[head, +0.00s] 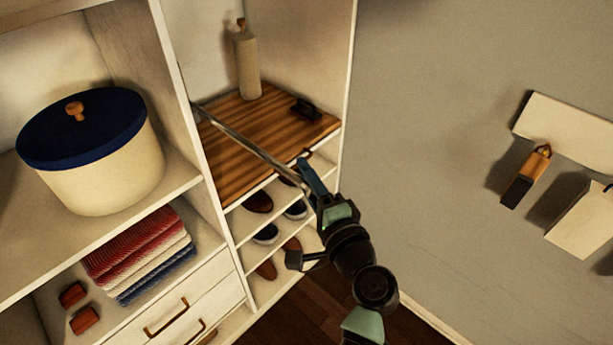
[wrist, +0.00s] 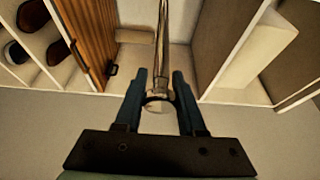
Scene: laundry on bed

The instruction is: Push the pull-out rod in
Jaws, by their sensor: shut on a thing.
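The pull-out rod (head: 245,141) is a thin metal bar sticking out of the wardrobe, above the striped wooden board. In the wrist view the rod (wrist: 161,45) runs away from me between the fingers, with a round ring at its near end. My gripper (head: 307,172) is at the rod's outer end, in front of the shelves. The wrist view shows my gripper (wrist: 160,82) with one finger on each side of the rod, shut on it near the ring. The rod's inner end is hard to make out in the head view.
Shoes (head: 265,234) fill the shelves beneath. A blue-lidded container (head: 95,160) and folded towels (head: 140,250) are left. The wall (head: 440,150) is right.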

